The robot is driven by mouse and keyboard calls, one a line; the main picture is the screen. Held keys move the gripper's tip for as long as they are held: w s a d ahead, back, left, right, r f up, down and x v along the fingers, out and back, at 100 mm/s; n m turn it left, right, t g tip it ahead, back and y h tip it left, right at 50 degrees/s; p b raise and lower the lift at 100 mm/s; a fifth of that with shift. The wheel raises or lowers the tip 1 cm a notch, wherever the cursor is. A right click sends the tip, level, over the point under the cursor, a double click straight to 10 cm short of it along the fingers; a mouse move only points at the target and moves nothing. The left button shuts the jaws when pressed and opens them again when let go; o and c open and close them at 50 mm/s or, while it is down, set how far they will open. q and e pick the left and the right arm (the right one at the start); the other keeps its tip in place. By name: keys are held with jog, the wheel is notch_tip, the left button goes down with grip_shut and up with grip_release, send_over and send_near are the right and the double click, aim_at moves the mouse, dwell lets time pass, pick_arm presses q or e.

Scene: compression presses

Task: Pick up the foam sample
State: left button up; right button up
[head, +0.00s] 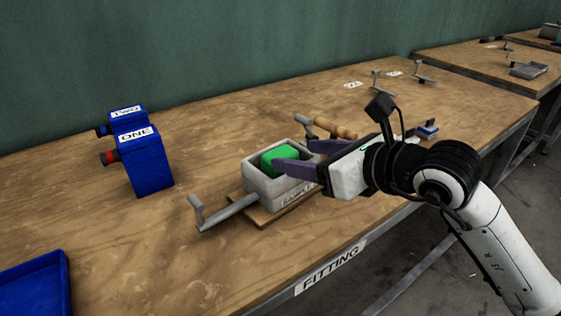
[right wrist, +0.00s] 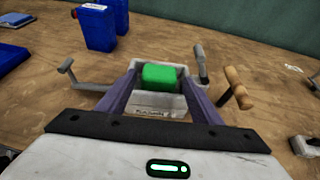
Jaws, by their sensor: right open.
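The foam sample looks like a green block (head: 279,157) sitting in a light grey open box (head: 262,187) on a wooden board. It also shows in the right wrist view (right wrist: 159,76), between the finger lines. My right gripper (head: 297,158) is open, with its purple fingers reaching to the box from the right. In the right wrist view the fingers (right wrist: 160,88) stand apart on either side of the box and the green block. Nothing is between them in a grip that I can see. My left gripper is not in view.
A metal crank handle (head: 222,213) sticks out at the box's left, and a wooden-handled tool (head: 335,129) lies behind it. Blue presses labelled ONE (head: 147,165) and TWO (head: 127,118) stand at the left. A blue tray (head: 35,290) is at the lower left. The table (head: 130,255) is clear between them.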

aim_at(281, 152)
jog(key=x, duration=0.5)
jog(key=shift+f, duration=0.15)
jog(key=c, duration=0.7)
